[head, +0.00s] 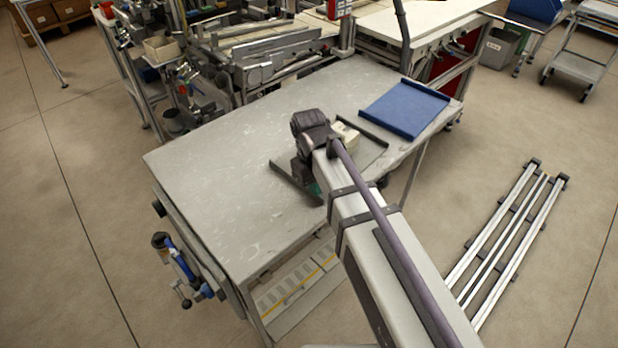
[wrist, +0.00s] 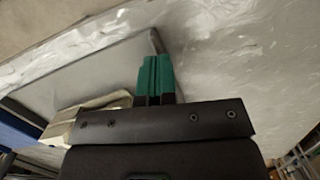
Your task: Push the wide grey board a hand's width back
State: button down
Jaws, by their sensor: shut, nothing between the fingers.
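The wide grey board (head: 371,157) lies flat on the table near its front edge, with dark raised rims along two opposite sides. My arm hides its middle. In the wrist view the grey board (wrist: 85,72) fills the left part, its rim close to my fingertips. My gripper (wrist: 155,72) has green fingers pressed together with nothing between them. In the head view only a bit of green of my gripper (head: 315,188) shows, low by the board's left rim. I cannot tell whether the fingers touch the board.
A small whitish box (head: 346,134) is at the board's far part, beside my wrist. A blue board (head: 404,108) with raised edges lies to the right. The grey table (head: 225,165) is bare to the left. Machinery with rails (head: 280,55) stands behind the table.

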jog(key=shift+s+f, duration=0.1)
jog(key=shift+f, duration=0.1)
jog(key=w+a, duration=0.1)
jog(key=w, duration=0.1)
jog(key=w+a, duration=0.4)
jog(key=w, duration=0.1)
